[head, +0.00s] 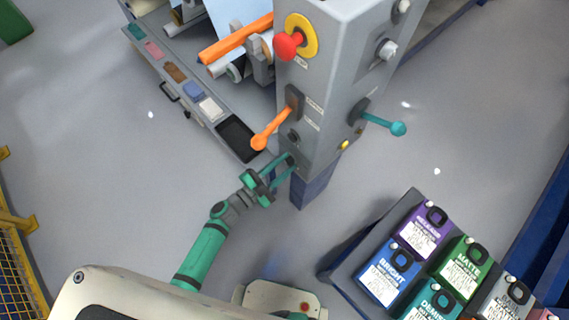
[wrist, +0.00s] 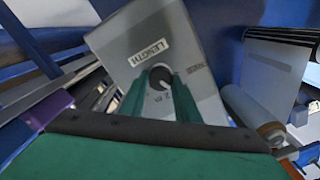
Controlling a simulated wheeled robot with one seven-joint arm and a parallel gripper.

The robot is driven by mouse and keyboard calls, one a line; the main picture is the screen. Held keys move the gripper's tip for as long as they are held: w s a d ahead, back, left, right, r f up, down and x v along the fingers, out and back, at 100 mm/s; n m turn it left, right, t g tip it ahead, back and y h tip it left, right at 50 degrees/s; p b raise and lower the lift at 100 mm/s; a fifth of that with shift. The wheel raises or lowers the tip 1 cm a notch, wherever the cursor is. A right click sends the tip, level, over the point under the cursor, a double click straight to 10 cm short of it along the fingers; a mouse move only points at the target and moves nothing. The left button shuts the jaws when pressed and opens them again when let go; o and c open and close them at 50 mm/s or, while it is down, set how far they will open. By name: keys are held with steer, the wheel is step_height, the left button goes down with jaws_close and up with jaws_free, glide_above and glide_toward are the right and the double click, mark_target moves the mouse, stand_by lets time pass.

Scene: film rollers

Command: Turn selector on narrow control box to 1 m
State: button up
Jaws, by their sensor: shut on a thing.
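The grey narrow control box (head: 315,95) stands upright ahead of me. It also fills the middle of the wrist view (wrist: 205,60), tilted there. Its selector (wrist: 160,76) is a round dark knob with a pale mark, below a "LENGTH" label (wrist: 151,53). A "2 m" marking shows just under the knob; other scale text at the right is too small to read. My gripper (head: 287,165) reaches the low part of the box's front face. In the wrist view its green fingers (wrist: 165,88) are shut on the selector, one on each side. The fingers partly hide the knob and its scale.
Above the selector are an orange lever (head: 275,125) and a red mushroom button (head: 288,46). A teal lever (head: 382,122) sticks out from the right face. A tray of colour samples (head: 185,80) lies left; labelled containers (head: 425,235) stand lower right.

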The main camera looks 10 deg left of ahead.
steer(key=shift+m, duration=0.4)
steer(key=o, duration=1)
steer(key=shift+o, duration=0.2)
steer(key=v, duration=1.1)
steer(key=s+d+r+n+y, duration=0.9)
steer(key=s+d+r+n, duration=0.4)
steer(key=s+d+n, duration=0.2)
steer(key=s+d, duration=0.1)
steer(key=s, duration=0.1)
steer(key=shift+s+y, duration=0.35)
steer(key=shift+y, duration=0.05)
